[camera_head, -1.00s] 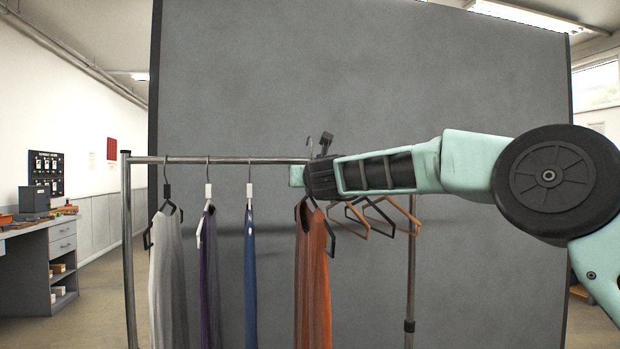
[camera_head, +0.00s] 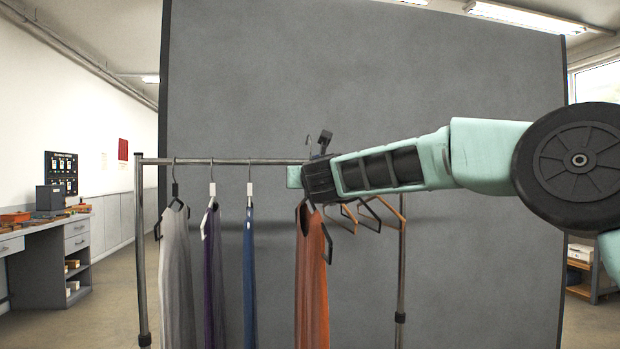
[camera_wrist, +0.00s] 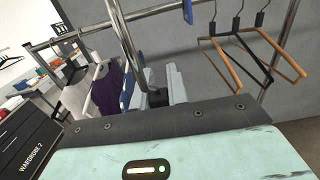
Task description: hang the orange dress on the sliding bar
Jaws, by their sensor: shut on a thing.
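The orange dress (camera_head: 312,285) hangs from a dark hanger (camera_head: 328,243) below my gripper (camera_head: 294,177) in the head view. My gripper is shut on this hanger near its neck; the fingertips are partly hidden. The hanger's hook (camera_head: 308,142) rises just above the height of the metal bar (camera_head: 228,161). I cannot tell whether the hook is over the bar or in front of it. In the wrist view my gripper (camera_wrist: 158,90) shows with a metal hook (camera_wrist: 132,52) rising from it near the bar (camera_wrist: 90,29). The dress is hidden there.
A grey garment (camera_head: 177,280), a purple one (camera_head: 213,275) and a blue one (camera_head: 249,280) hang left of the dress. Empty hangers (camera_head: 371,215) hang to its right. A grey panel (camera_head: 450,80) stands behind. A stretch of bar between the blue garment and my gripper is free.

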